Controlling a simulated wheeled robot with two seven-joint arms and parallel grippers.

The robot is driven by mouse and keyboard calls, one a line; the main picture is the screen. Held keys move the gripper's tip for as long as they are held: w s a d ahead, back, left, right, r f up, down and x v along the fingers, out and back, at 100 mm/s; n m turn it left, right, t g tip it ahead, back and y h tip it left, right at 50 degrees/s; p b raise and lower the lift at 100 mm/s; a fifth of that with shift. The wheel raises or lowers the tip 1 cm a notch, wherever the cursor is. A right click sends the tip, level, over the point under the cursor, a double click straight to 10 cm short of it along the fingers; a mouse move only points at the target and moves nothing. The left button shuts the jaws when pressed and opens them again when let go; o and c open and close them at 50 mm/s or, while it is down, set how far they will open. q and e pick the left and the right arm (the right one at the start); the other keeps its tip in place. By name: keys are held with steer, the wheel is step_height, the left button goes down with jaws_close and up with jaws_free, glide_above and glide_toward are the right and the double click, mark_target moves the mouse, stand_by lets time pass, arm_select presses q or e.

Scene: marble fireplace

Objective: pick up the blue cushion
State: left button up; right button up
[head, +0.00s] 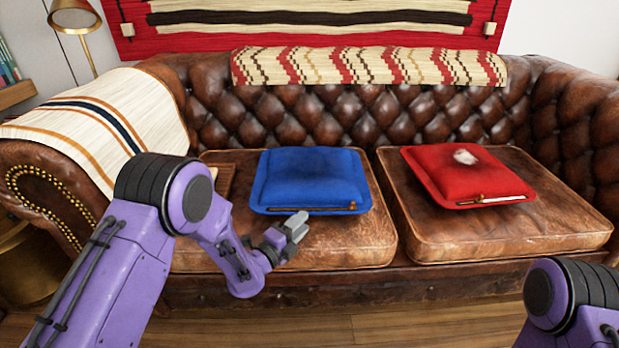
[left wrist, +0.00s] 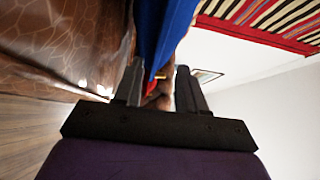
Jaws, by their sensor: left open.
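The blue cushion (head: 312,175) lies flat on the left seat of the brown leather sofa. A thin brown and gold strip runs along its front edge. My left gripper (head: 300,226) is open, just in front of the cushion's front edge and near its middle. In the left wrist view the fingers of my left gripper (left wrist: 157,88) stand apart, and the blue cushion (left wrist: 163,30) shows edge-on ahead, in line with the gap. I cannot tell whether its edge is between the fingertips. My right gripper is out of view; only part of my right arm shows.
A red cushion (head: 465,172) with a small white item (head: 465,157) on top lies on the right seat (head: 520,235). A brown object (head: 225,178) lies left of the blue cushion. A striped throw (head: 115,110) covers the left armrest; a patterned one (head: 370,67) lies along the backrest.

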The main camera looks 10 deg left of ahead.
mark_target(315, 214)
arm_select(q)
steer(key=x, duration=0.2)
steer(key=b+x, duration=0.1)
steer(key=x, duration=0.2)
steer(key=shift+w+d+f, duration=0.2)
steer(key=shift+d+f, duration=0.05)
steer(key=shift+w+d, duration=0.2)
steer(key=shift+w, duration=0.2)
steer(key=shift+r, duration=0.2)
jaws_close()
